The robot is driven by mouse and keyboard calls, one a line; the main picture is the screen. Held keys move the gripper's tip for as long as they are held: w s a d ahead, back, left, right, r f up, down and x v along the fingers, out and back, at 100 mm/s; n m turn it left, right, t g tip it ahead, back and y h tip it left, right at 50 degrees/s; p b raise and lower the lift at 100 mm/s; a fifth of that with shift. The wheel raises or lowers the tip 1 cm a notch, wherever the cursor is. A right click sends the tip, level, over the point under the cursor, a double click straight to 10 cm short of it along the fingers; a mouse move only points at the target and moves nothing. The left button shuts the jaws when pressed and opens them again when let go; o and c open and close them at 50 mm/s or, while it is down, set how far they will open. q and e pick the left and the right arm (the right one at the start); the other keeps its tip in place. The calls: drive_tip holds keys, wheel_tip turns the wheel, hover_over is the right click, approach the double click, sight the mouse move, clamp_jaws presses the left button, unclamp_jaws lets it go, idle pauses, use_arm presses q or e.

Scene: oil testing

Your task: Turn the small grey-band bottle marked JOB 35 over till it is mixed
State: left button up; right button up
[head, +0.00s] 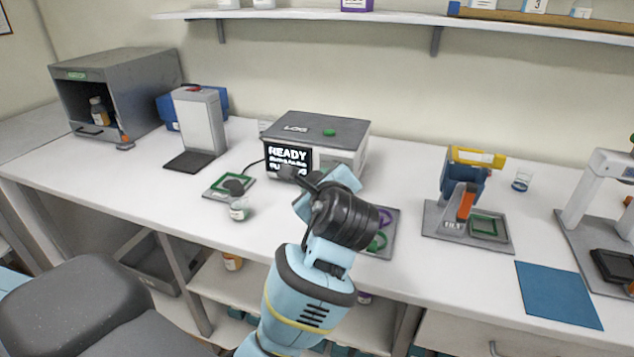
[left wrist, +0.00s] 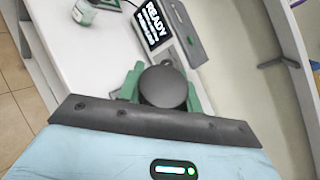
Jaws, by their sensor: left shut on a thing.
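My left gripper (head: 312,182) is raised over the middle of the bench, in front of the READY machine. In the left wrist view its green fingers are shut on a dark round-capped thing (left wrist: 163,88), seen end-on. It looks like a bottle with its cap towards the camera; its body, band and any JOB mark are hidden. Another small glass bottle (head: 237,209) with a pale green label stands on the bench to the left, apart from the gripper. It also shows in the left wrist view (left wrist: 84,13). My right gripper is not in view.
The READY machine (head: 330,135) stands behind the gripper. A pad with coloured rings (head: 382,245) lies close to its right. A tilting stand (head: 440,220) and blue mat (head: 558,294) are further right. A grey cabinet (head: 135,75) stands far left. The front bench is partly clear.

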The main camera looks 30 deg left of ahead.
use_arm(q)
drive_tip(key=shift+r+m+g+y, duration=0.15)
drive_tip(key=shift+m+g+y, duration=0.15)
drive_tip(key=shift+m+g, duration=0.45)
drive_tip(key=m+g+y, duration=0.1)
drive_tip(key=m, duration=0.1)
drive_tip(key=shift+m, duration=0.35)
drive_tip(key=m+g+y, duration=0.1)
drive_tip(key=m, duration=0.1)
drive_tip(key=shift+m+g, duration=0.3)
drive_tip(key=shift+g, duration=0.05)
drive_tip(key=shift+m+g+y, duration=0.5)
drive_tip(key=shift+m+y, duration=0.1)
drive_tip(key=shift+m, duration=0.6)
